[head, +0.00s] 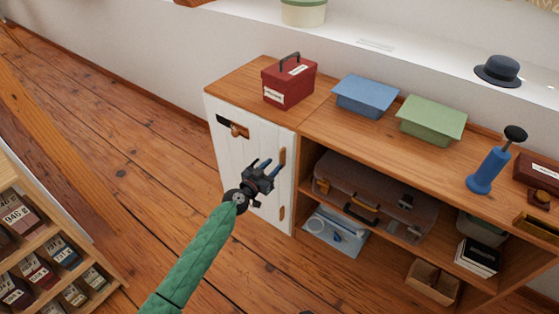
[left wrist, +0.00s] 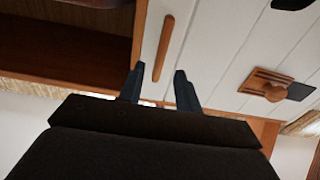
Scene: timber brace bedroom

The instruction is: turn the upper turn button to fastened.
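The upper turn button (head: 282,157) is a small wooden bar near the right edge of the white cabinet door (head: 236,163). It stands about upright, along the door's edge. It also shows in the left wrist view (left wrist: 163,48), past the fingertips and in line with the gap between them. The lower turn button (head: 281,213) is a similar upright bar below it. My left gripper (head: 266,165) is open and empty, just left of the upper button; its fingers (left wrist: 158,84) appear apart from the button. My right gripper is not in view.
A wooden latch with a dark plate (head: 235,127) is on the door's upper left. A red box (head: 289,83) stands on the cabinet top. Open shelves with a brown case (head: 372,193) lie right of the door. Floor in front is clear.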

